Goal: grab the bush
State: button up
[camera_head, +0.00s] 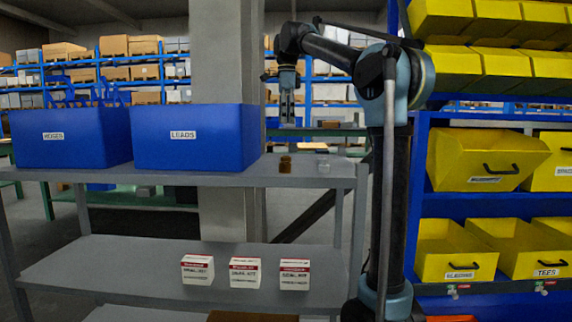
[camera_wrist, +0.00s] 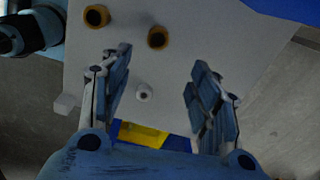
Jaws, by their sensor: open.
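Two brown ring-shaped bushes (camera_head: 285,168) sit close together on the grey upper shelf top, near its right end. In the wrist view one bush (camera_wrist: 158,38) lies just beyond and between the fingertips, and the other bush (camera_wrist: 96,16) lies farther to the upper left. A small pale metal piece (camera_head: 323,163) stands to their right; it also shows between the fingers in the wrist view (camera_wrist: 143,92). My gripper (camera_head: 287,121) hangs above the shelf, over the bushes and apart from them. Its fingers (camera_wrist: 160,70) are spread and empty.
A blue LOADS bin (camera_head: 195,138) and a blue HOSES bin (camera_head: 70,138) stand on the shelf to the left. Several white boxes (camera_head: 245,272) sit on the lower shelf. A blue rack with yellow bins (camera_head: 485,160) stands at the right.

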jog(key=f, duration=1.4)
jog(key=shift+s+a, duration=0.15)
jog(key=shift+s, duration=0.1)
jog(key=c, duration=1.2)
